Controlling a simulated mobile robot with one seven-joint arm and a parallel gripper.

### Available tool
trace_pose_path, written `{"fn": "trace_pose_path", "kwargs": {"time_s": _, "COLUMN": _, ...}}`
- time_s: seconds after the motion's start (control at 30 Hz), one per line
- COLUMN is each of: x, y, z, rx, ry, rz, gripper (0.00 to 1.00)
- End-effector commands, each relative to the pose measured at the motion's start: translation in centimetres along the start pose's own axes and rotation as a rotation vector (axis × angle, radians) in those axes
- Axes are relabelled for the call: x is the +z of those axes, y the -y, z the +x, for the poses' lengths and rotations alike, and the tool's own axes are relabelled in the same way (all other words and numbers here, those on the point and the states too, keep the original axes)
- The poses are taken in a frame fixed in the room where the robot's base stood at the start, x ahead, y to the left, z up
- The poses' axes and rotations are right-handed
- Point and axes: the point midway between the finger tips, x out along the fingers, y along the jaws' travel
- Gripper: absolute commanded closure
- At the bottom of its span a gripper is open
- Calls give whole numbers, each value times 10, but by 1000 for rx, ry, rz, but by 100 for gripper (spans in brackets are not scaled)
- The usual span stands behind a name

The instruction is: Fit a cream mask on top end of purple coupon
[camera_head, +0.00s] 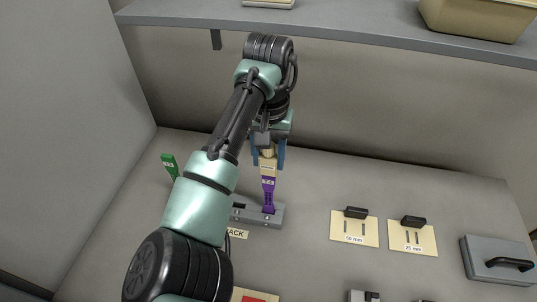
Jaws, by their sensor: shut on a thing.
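The purple coupon (268,190) stands upright in a grey rack (262,216) near the middle of the bench. A cream mask (268,164) is between the blue fingers of my gripper (268,160), which is shut on it. The mask is at the coupon's top end, in line with it. Whether it is around the coupon or only just above it is hard to tell at this size. My arm covers part of the rack's left side.
A green coupon (170,166) is at the left, partly behind my arm. Two cream cards with black-handled pieces, marked 50 mm (340,232) and 25 mm (400,240), lie to the right. A grey block with a black handle (494,260) is at far right. A shelf (340,30) spans above.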

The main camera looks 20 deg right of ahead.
Motion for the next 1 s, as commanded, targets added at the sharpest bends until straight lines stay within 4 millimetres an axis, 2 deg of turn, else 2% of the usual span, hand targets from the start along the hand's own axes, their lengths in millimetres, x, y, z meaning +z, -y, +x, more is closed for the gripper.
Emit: {"fn": "trace_pose_path", "kwargs": {"time_s": 1.0, "x": 0, "y": 0, "z": 26, "rx": 1, "ry": 0, "rz": 0, "gripper": 100}}
